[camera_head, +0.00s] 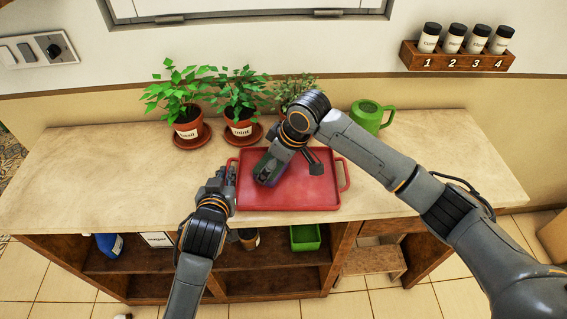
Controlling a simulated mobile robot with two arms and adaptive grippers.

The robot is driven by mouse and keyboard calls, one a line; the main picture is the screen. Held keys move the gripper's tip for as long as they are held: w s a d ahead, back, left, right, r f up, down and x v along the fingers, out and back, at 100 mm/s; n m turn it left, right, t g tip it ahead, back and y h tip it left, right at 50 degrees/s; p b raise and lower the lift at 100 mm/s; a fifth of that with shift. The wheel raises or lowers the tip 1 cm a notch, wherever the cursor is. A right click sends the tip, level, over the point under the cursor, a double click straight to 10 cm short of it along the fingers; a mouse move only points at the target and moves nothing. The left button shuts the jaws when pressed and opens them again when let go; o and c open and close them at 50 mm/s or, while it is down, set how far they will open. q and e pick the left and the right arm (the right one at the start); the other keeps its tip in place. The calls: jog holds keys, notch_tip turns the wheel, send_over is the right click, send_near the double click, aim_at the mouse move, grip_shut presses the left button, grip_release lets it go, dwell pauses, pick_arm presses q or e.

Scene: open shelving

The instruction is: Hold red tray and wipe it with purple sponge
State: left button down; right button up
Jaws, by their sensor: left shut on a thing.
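The red tray (300,200) lies on the wooden top of the shelf unit, with its right handle free. My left gripper (229,178) is shut on the tray's left handle, at the left rim. My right gripper (268,174) is over the left-middle part of the tray, pointing down, and hides some of its surface. I cannot make out the purple sponge; anything under the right gripper is hidden. I cannot tell whether the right fingers are open or shut.
Potted basil (188,130), potted mint (240,126) and a third plant (291,92) stand behind the tray, with a green watering can (366,116). A numbered spice rack (455,58) hangs at upper right. The top's left end is clear. Lower shelves hold a green container (305,243).

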pick_arm(q)
jog(key=shift+d, duration=0.1)
pick_arm(e)
jog(key=shift+a, duration=0.55)
jog(key=shift+r, duration=4)
pick_arm(q)
jog(key=c, duration=1.4)
grip_release()
